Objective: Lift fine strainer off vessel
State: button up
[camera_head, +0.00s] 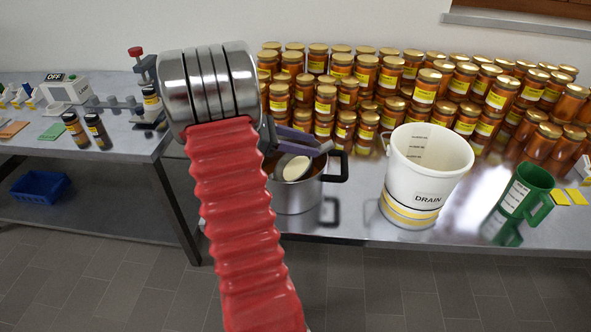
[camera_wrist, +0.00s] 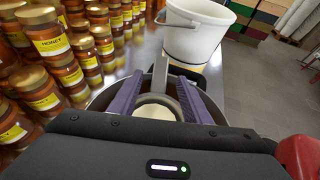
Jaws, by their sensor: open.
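A steel pot (camera_head: 300,200) with black handles stands on the bench; its rim also shows in the wrist view (camera_wrist: 100,98). A pale round piece (camera_head: 292,167) shows at the pot's mouth, and also in the wrist view (camera_wrist: 155,112), with a grey bar (camera_wrist: 161,72) rising by it. I cannot tell for sure whether this is the fine strainer; no mesh is clear. My gripper (camera_head: 291,138) is over the pot, partly behind my red arm. Its purple fingers (camera_wrist: 162,84) are open, on either side of the grey bar and pale piece; contact cannot be told.
A white bucket marked DRAIN (camera_head: 428,165) stands just right of the pot. A green jug (camera_head: 525,195) is further right. Rows of honey jars (camera_head: 345,92) fill the back of the bench. A left table holds small jars (camera_head: 97,130) and a red-topped device (camera_head: 136,52).

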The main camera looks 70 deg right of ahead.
aim_at(321, 148)
jog(key=shift+x, duration=1.5)
jog(key=shift+a, duration=0.1)
jog(key=shift+f, duration=0.1)
jog(key=shift+c, duration=0.4)
grip_shut()
